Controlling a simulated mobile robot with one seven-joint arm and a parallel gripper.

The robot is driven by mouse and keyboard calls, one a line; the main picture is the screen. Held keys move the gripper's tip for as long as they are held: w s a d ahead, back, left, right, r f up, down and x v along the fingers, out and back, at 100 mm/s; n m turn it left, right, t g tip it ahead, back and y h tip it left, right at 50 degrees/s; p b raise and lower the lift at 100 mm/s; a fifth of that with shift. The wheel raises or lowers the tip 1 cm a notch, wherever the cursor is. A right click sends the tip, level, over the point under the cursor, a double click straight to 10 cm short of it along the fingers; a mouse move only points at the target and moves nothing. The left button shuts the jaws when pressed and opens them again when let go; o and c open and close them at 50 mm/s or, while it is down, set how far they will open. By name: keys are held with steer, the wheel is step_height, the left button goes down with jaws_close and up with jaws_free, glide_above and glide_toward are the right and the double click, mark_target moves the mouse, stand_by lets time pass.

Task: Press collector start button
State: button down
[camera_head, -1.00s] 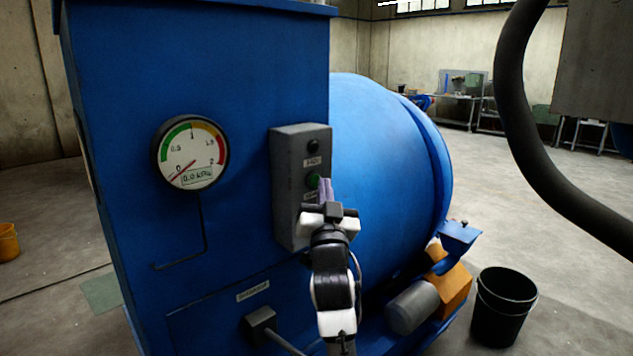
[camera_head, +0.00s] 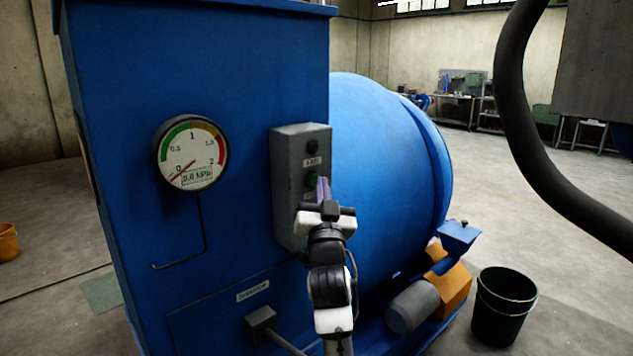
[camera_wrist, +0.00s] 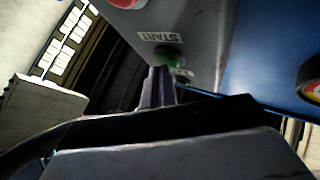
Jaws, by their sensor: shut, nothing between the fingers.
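The grey control box (camera_head: 287,190) is on the blue collector cabinet (camera_head: 120,120). Its green start button (camera_head: 312,180) sits below a dark button (camera_head: 312,146) and a label. In the wrist view the green button (camera_wrist: 170,57) is beside a label reading START (camera_wrist: 158,38). My gripper (camera_head: 323,187) is in front of the box with its purple fingers together, their tips at the green button. In the wrist view the fingertips (camera_wrist: 157,72) overlap the button's lower edge. I cannot tell whether they touch it. The fingers hide part of the button.
A round gauge (camera_head: 190,153) on the cabinet has its needle near 0 and a display reading 0.0 kPa. A blue drum (camera_head: 385,170) stands right behind the cabinet. A black bucket (camera_head: 503,308) stands on the floor at right. A thick dark hose (camera_head: 515,120) hangs at right.

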stand_by(0.5)
steer(key=shift+s+d, duration=0.5)
steer(key=s+d+b, duration=0.1)
steer(key=s+d, duration=0.2)
steer(key=shift+s+d, duration=0.3)
stand_by(0.3)
stand_by(0.5)
